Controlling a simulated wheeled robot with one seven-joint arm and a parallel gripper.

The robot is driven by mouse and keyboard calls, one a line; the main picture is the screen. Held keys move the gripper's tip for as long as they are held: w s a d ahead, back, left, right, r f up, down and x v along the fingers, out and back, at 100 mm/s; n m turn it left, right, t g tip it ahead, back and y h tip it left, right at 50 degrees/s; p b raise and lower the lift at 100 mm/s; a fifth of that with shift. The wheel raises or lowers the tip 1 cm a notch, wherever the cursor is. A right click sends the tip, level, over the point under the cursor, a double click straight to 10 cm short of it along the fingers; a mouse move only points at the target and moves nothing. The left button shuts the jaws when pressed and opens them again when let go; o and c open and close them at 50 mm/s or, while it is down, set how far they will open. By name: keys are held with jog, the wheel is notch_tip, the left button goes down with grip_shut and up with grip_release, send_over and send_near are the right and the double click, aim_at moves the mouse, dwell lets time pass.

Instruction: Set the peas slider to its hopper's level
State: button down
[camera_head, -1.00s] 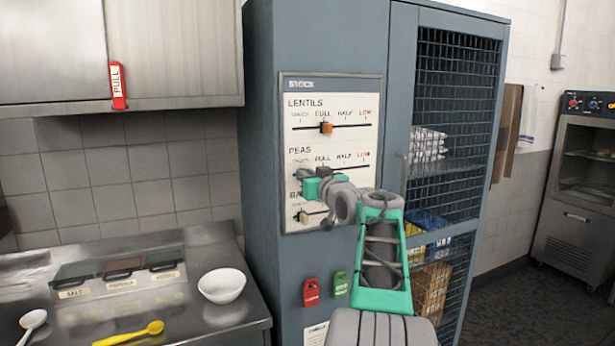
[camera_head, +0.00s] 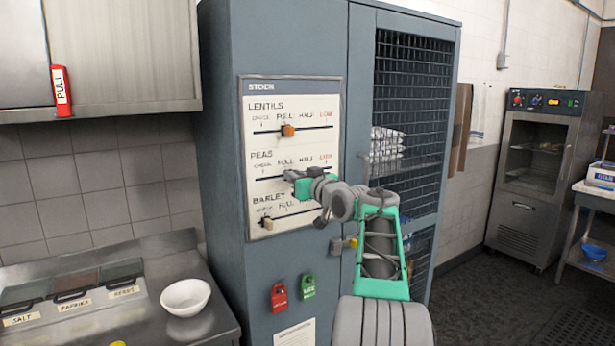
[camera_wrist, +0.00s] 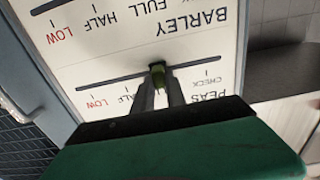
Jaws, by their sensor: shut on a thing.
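The stock panel (camera_head: 246,110) has rows marked lentils, peas and barley, each with a slot and check, full, half and low marks. My gripper (camera_head: 290,176) is at the peas row, close to the full mark. The wrist view shows the panel upside down, with my gripper (camera_wrist: 160,82) shut on the small green peas slider (camera_wrist: 157,68), clear of the check mark. The orange lentils slider (camera_head: 287,130) is near full. No peas hopper is identifiable.
A mesh cabinet door (camera_head: 412,100) with white bags (camera_head: 386,145) behind it is right of the panel. A counter with a white bowl (camera_head: 185,297) stands left. An oven (camera_head: 540,180) stands at the far right.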

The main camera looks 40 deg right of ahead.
jog(key=shift+a, duration=0.45)
jog(key=c, duration=1.4)
grip_release()
jog(key=shift+d, duration=0.15)
jog(key=shift+o, duration=0.2)
jog(key=s+b, duration=0.3)
jog(key=s, duration=0.4)
jog(key=shift+s+a, duration=0.35)
jog(key=shift+a, duration=0.1)
